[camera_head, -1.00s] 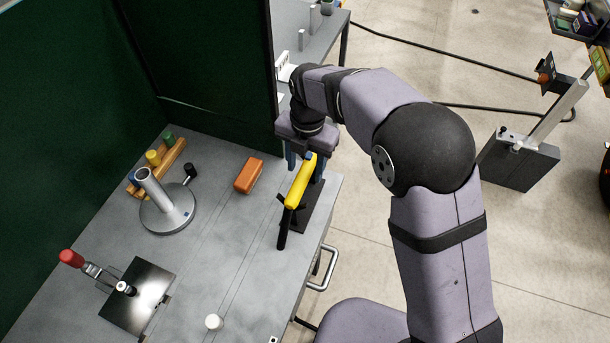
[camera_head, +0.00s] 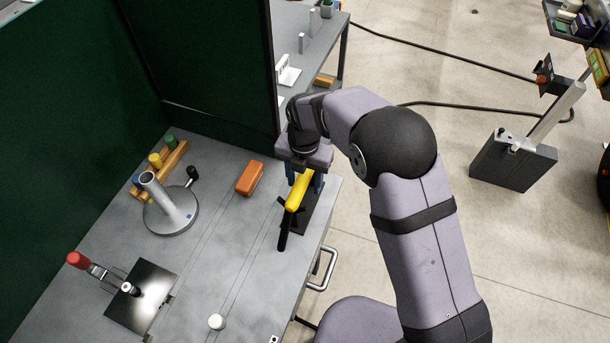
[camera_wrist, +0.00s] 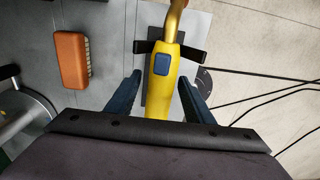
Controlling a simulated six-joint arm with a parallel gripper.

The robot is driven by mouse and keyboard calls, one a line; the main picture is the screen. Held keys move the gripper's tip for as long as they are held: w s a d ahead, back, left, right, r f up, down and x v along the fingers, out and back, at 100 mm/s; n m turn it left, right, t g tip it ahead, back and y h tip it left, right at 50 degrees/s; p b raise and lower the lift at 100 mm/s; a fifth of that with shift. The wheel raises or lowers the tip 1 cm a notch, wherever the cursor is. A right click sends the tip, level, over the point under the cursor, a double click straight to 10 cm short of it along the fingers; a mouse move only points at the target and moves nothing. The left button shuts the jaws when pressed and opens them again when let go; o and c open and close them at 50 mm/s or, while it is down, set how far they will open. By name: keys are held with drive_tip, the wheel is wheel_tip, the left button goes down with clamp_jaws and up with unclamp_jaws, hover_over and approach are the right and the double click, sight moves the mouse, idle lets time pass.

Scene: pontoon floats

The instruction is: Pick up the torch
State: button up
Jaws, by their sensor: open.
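The torch has a yellow handle (camera_head: 299,190) and rests in a black stand (camera_head: 289,222) near the right edge of the grey table. In the wrist view its yellow body (camera_wrist: 162,90), with a blue button and a brass-coloured neck, lies between my two blue fingers. My gripper (camera_head: 303,180) is open and points down over the handle's far end. In the wrist view the fingers of my gripper (camera_wrist: 160,92) stand one on each side of the handle, with a gap on both sides. The palm hides the handle's near end.
An orange brush (camera_head: 250,178) lies left of the torch. A round-based metal post (camera_head: 170,210) and a wooden rack (camera_head: 160,170) stand farther left. A dark green panel (camera_head: 205,65) rises behind.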

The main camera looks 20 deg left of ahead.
drive_tip(key=shift+f+p, duration=0.4)
drive_tip(key=shift+f, duration=0.9)
drive_tip(key=c, duration=1.2)
drive_tip(key=shift+w+r, duration=0.1)
clamp_jaws()
drive_tip(key=shift+r, duration=0.1)
drive_tip(key=shift+a+r+b, duration=0.1)
drive_tip(key=shift+r+b, duration=0.3)
drive_tip(key=shift+r, duration=0.15)
drive_tip(key=shift+r+b, duration=1.4)
drive_tip(key=shift+r, duration=2.95)
drive_tip(key=shift+m, duration=0.3)
